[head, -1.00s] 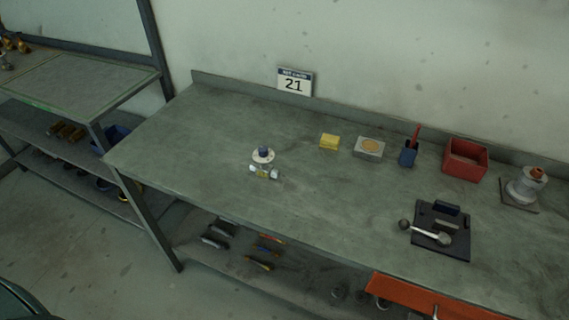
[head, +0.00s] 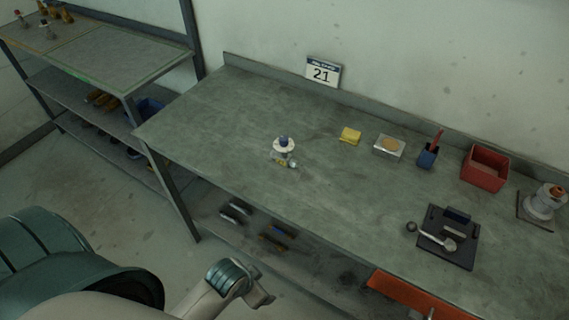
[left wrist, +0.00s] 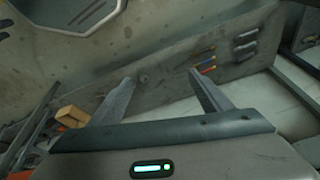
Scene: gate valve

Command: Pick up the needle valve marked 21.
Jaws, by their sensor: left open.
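A sign reading 21 (head: 323,73) stands at the bench's back edge, behind the valve. My left arm comes in at the lower left of the head view, in front of the bench and apart from the valve. In the left wrist view my left gripper (left wrist: 162,88) is open, with nothing between its fingers. My right gripper is not in view.
A yellow block (head: 350,136), a small box (head: 389,147), a blue cup (head: 428,156), a red bin (head: 485,168) and a dark tray (head: 462,253) stand to the right. A shelf rack (head: 100,65) stands at left. The bench around the valve is clear.

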